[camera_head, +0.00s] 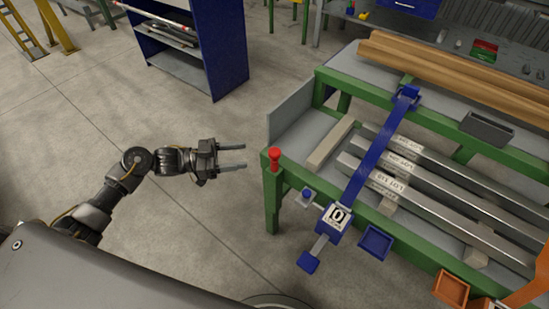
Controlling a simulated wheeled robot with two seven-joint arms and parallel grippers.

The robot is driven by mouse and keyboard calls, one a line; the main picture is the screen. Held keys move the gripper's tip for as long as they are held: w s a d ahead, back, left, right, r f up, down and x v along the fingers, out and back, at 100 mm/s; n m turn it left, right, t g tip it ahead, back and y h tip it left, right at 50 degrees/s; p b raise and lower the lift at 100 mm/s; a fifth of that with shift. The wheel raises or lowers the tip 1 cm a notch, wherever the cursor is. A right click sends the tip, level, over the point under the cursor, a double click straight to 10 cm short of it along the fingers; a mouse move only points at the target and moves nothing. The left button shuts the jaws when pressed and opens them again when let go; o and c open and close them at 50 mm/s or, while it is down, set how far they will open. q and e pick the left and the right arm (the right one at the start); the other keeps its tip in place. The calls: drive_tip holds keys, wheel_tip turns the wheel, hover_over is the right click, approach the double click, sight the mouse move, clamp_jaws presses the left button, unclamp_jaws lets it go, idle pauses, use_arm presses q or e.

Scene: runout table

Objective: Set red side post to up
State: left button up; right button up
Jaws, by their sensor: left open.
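A red side post (275,158) shows at the near left corner of the green-framed runout table (320,183). It is a short red piece with a wider head, and it stands upright at the top of the corner leg. I cannot tell how far it is raised. My left gripper (233,158) is open and empty, to the left of the post. Its two fingers point right towards the post, with a small gap between the fingertips and the post. My right gripper is not in view.
A blue arm (372,165) with a box marked 0 crosses the table. A blue bin (374,242) and orange bin (451,289) hang in front.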

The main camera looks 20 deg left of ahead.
sight(275, 151)
use_arm(q)
drive_tip(key=p+x, duration=0.1)
drive_tip(key=x, duration=0.9)
drive_tip(key=shift+d+r, duration=0.15)
drive_tip(key=shift+d, duration=0.2)
drive_tip(key=shift+w+d, duration=0.1)
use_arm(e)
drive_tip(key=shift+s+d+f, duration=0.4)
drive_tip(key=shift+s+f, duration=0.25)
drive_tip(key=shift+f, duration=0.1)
use_arm(q)
drive_tip(key=shift+c, duration=0.4)
drive_tip(key=c, duration=0.9)
clamp_jaws()
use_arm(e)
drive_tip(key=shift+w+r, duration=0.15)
